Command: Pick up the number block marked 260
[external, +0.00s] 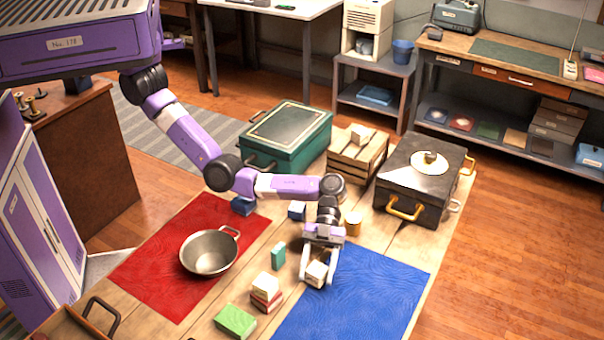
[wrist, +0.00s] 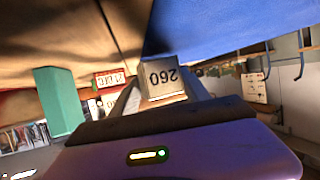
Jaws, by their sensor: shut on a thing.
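In the external view my gripper (external: 319,272) is over the table at the left edge of the blue mat, shut on the pale block (external: 316,274). I cannot tell whether the block touches the table.
A teal block (external: 279,253), a metal pot (external: 209,252) on the red mat (external: 150,277), a stacked cream and red block pair (external: 266,291) and a green block (external: 235,320) lie left. A black chest (external: 408,190) stands behind. The blue mat (external: 370,290) is clear.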

